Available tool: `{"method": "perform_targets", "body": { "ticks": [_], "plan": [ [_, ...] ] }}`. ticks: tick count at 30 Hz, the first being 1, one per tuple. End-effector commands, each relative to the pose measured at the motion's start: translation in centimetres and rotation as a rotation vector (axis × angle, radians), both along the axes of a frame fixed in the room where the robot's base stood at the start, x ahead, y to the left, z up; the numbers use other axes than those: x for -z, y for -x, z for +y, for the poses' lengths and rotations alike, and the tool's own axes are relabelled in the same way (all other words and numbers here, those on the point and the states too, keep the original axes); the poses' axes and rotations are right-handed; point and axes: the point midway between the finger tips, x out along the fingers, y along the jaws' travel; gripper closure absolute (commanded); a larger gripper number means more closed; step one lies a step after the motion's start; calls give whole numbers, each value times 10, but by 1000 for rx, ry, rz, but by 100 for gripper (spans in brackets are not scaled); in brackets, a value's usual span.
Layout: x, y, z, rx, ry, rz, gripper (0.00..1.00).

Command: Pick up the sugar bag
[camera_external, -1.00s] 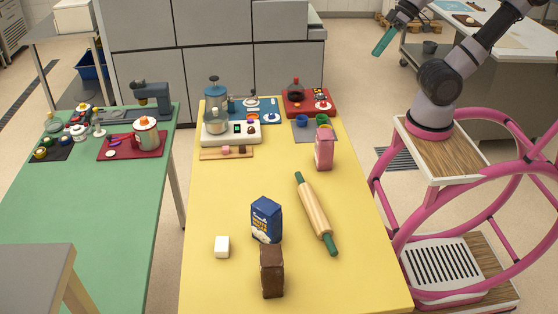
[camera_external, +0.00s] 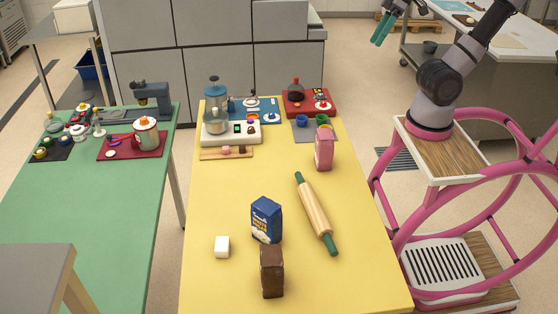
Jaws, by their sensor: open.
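Three upright packages stand on the yellow table (camera_external: 215,285): a blue bag with pale and yellow lettering (camera_external: 266,220), a brown bag (camera_external: 272,270) in front of it, and a pink bag (camera_external: 324,149) farther back at the right. The lettering is too small to read, so I cannot tell which is the sugar bag. My gripper (camera_external: 380,38), with teal fingers, is open and empty at the top of the view. It is raised beyond the table's far right side, well apart from all three bags.
A rolling pin (camera_external: 315,214) with green handles lies between the pink and blue bags. A small white block (camera_external: 222,247) sits left of the blue bag. A mixer (camera_external: 216,122) and trays crowd the far end. The table's left middle is clear. A green table (camera_external: 80,220) stands left.

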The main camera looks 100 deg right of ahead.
Motion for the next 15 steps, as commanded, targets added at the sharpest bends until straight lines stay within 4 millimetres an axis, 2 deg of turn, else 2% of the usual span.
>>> {"method": "perform_targets", "body": {
  "ticks": [8, 12, 15],
  "plan": [
    [44, -14, -25, -354, 255, 260, 0],
    [70, -26, -45, -619, 462, 466, 0],
    [81, -39, -59, -820, 635, 637, 0]
  ]
}}
